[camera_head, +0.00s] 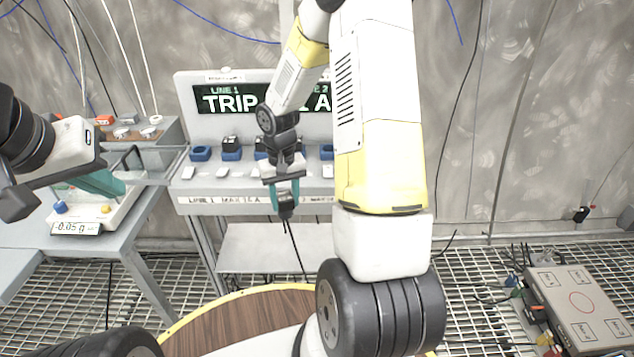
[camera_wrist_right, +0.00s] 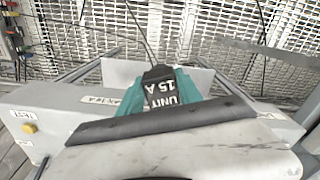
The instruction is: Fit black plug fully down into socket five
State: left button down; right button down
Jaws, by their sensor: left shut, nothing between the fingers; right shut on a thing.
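My right gripper (camera_head: 286,190) hangs in front of the socket bench, its teal fingers shut on the black plug (camera_head: 285,211). In the right wrist view the plug (camera_wrist_right: 161,86) sits between the teal fingers, marked "UNIT 15 A", with a cable trailing from it. The plug is apart from the sockets, lower than the bench top. Blue sockets stand in a row; one (camera_head: 200,154) is at the left end and another (camera_head: 326,153) shows beside my arm. My right arm hides others, and I cannot tell which is five. My left gripper (camera_head: 104,184) is shut and empty at the left.
A second black plug (camera_head: 231,143) sits in a blue socket. The bench (camera_head: 222,206) carries a sign panel (camera_head: 228,99) reading "TRIP". A scale (camera_head: 78,229) stands on the left table. A grey box (camera_head: 579,303) lies on the grating at right. A round wooden top (camera_head: 232,322) is in front.

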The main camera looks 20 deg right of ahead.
aim_at(329, 156)
jog(key=i+j+z, duration=0.15)
jog(key=z, duration=0.25)
jog(key=i+j+z, duration=0.1)
jog(key=j+z, duration=0.5)
jog(key=z, duration=0.2)
jog(key=i+j, duration=0.05)
